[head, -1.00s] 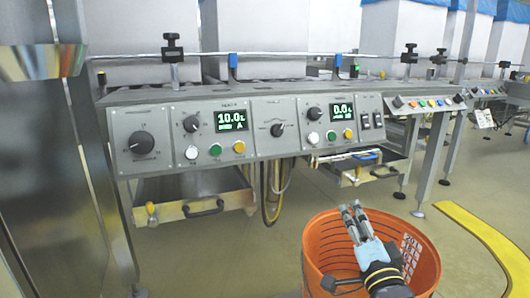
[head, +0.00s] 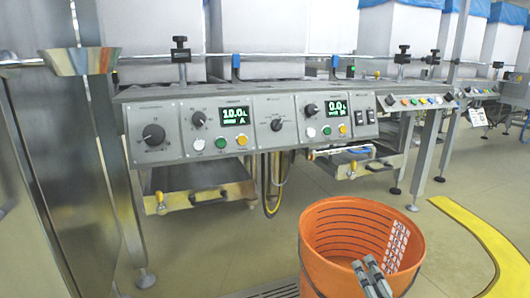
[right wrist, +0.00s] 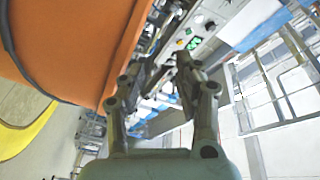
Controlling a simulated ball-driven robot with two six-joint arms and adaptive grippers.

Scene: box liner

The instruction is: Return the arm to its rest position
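My right gripper (head: 364,262) shows at the bottom of the head view, in front of the near side of the orange bin (head: 322,268). Only its two grey fingers are visible there, pointing up and to the left. In the right wrist view the gripper (right wrist: 167,76) has a narrow gap between its fingertips, with nothing held. The orange bin (right wrist: 75,45) fills the upper left of that view, close beside the left finger. The bottom of the bin's inside is hidden. My left gripper is not in view.
A grey control panel (head: 258,148) with knobs, buttons and green displays stands behind the bin. Open metal drawers (head: 200,190) jut out below it. A yellow curved floor strip (head: 478,232) lies right of the bin. A steel column stands at left.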

